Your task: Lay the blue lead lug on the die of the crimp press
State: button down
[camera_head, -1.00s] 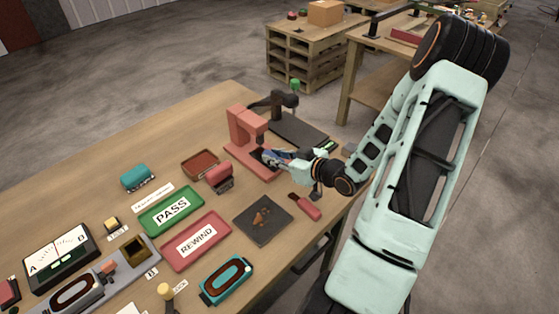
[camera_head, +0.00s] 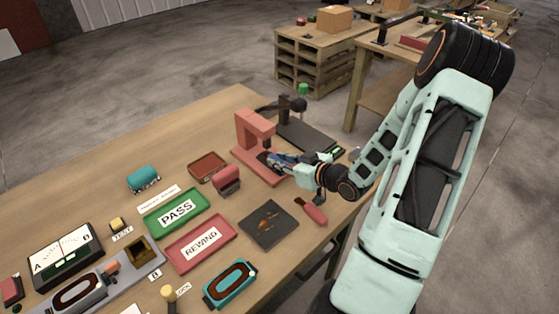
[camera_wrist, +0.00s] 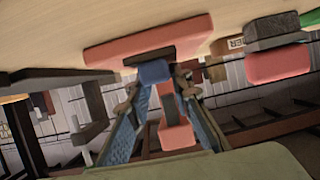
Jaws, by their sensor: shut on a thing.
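The red crimp press (camera_head: 249,133) stands near the far edge of the bench, its base reaching toward my arm. My gripper (camera_head: 275,160) is at the press, with its fingertips low over the base, under or beside the head. In the wrist view, my gripper (camera_wrist: 160,88) is shut on the blue lead lug (camera_wrist: 155,72), which shows between the fingertips. The lug lies close against the dark die area on the press base (camera_wrist: 150,40). Whether it touches the die cannot be told. In the head view the fingers hide the lug.
A green PASS tray (camera_head: 174,214) and a red REWIND tray (camera_head: 201,243) lie left of my gripper. A dark mat (camera_head: 268,223) and a red-handled tool (camera_head: 314,211) lie nearer. A black stand (camera_head: 306,137) is behind my gripper.

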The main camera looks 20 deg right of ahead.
jog(key=c, duration=1.7)
grip_release()
jog(key=shift+o, duration=0.2)
